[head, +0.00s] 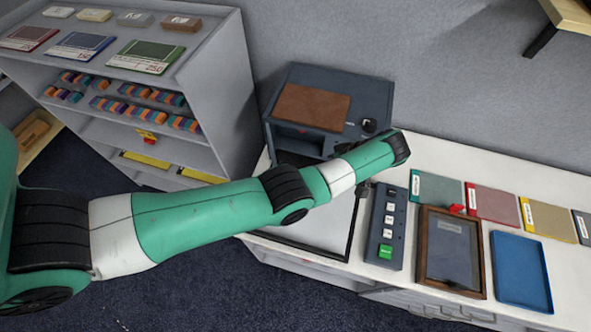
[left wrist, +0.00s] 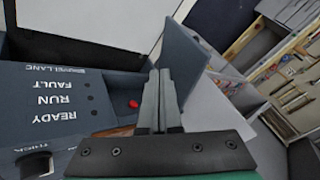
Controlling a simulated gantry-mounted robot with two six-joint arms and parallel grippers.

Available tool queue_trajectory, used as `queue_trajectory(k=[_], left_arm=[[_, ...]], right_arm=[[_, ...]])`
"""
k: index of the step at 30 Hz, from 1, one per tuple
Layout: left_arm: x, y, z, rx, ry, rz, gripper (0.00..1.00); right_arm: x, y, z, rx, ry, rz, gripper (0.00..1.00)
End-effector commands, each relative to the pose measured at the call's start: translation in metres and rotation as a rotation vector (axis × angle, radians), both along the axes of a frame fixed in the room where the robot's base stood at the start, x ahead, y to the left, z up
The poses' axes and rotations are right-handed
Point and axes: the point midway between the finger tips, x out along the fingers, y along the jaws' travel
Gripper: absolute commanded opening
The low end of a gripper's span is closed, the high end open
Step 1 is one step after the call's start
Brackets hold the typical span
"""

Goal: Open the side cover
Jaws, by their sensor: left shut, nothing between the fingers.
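The dark blue-grey machine (head: 379,97) stands on the white table, with a brown panel on top. In the left wrist view, its labelled face (left wrist: 50,105) reads READY, RUN and FAULT. A flat blue-grey panel (left wrist: 192,55), which looks like the side cover, stands out at an angle from the body. A small red part (left wrist: 133,104) shows in the dark gap beside it. My left gripper (left wrist: 160,75) is shut and empty, with its fingertips beside the panel; I cannot tell whether they touch. My right gripper is not in view.
A button box (head: 386,228) with a green button lies right of the machine. Beyond it are a brown-framed panel (head: 451,250), a blue tray (head: 520,272) and coloured folders (head: 492,203). A grey shelf unit (head: 222,90) stands at the left.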

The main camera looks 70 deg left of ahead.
Motion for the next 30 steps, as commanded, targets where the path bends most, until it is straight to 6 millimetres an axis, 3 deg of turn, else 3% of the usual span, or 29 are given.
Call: queue_trajectory(k=[8, 17, 21, 24, 30], left_arm=[[-0.007, 0.006, -0.015, -0.005, 0.007, 0.002, 0.00], [-0.031, 0.034, -0.064, -0.002, 0.006, 0.005, 0.00], [-0.042, 0.048, -0.085, -0.002, 0.006, 0.005, 0.00], [-0.058, 0.050, -0.077, -0.001, 0.002, 0.003, 0.00], [-0.077, 0.053, -0.080, -0.002, 0.002, 0.003, 0.00]], right_arm=[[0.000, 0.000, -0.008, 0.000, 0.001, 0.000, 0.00], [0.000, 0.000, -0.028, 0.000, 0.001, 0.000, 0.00], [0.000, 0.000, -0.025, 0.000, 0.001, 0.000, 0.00], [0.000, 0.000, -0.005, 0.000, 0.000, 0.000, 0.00], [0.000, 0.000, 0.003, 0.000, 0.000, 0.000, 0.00]])
